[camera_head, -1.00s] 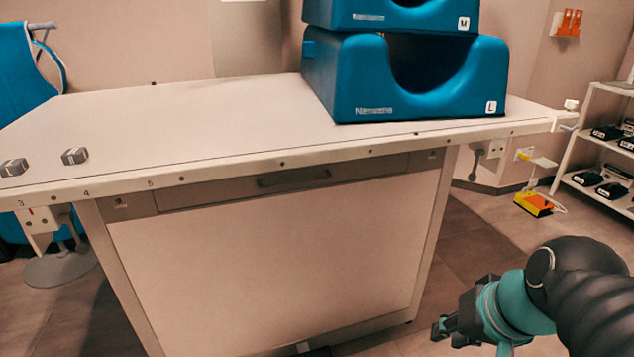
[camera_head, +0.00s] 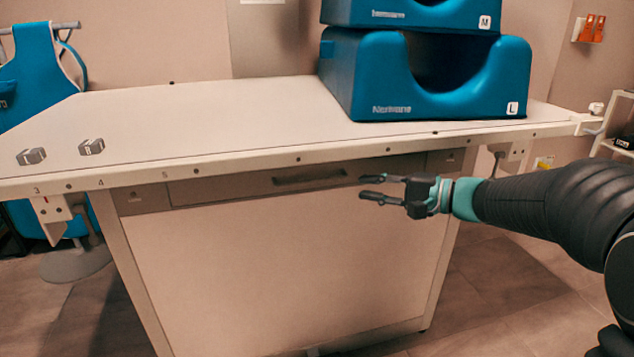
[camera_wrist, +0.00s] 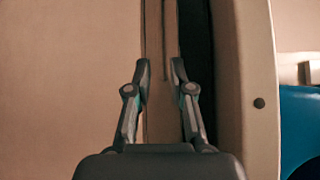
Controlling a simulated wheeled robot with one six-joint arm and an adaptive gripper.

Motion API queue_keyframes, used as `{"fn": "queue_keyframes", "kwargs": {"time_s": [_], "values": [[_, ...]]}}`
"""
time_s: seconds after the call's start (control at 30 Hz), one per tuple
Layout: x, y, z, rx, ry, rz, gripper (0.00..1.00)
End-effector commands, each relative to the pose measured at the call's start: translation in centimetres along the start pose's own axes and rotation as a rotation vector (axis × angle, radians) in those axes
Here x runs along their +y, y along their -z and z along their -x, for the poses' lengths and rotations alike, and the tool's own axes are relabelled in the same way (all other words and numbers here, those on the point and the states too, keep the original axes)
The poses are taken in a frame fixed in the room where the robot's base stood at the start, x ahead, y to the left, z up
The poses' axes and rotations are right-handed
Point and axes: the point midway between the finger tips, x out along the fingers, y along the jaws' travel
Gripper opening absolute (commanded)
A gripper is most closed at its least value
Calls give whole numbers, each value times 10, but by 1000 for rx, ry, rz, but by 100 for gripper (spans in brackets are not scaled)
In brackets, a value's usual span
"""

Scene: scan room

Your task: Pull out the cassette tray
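The cassette tray (camera_head: 225,189) is a grey-brown drawer front under the table top, with a dark recessed handle (camera_head: 310,178) right of its middle. It looks closed, flush with the frame. My gripper (camera_head: 366,187) is in front of the table, just right of the handle, pointing left. Its two fingers are apart with nothing between them. In the wrist view my gripper (camera_wrist: 159,72) also shows two separated fingertips, in front of the narrow drawer strip between the pale panel and the table edge. I cannot tell whether the fingers touch the front.
The table top (camera_head: 230,115) overhangs just above the drawer. Blue positioning blocks (camera_head: 440,85) stand on it, with two small grey blocks (camera_head: 31,156) at the left. A pale panel (camera_head: 270,265) lies below. A blue apron (camera_head: 45,75) hangs at the left. The floor at right is clear.

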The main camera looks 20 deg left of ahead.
Motion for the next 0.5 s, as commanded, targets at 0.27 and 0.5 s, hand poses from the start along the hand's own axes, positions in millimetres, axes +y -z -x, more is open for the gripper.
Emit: {"fn": "queue_keyframes", "kwargs": {"time_s": [0.27, 0.5], "values": [[0, -2, -42, -5, -1, 0, 22], [0, -2, -87, -5, -3, -1, 22]]}}
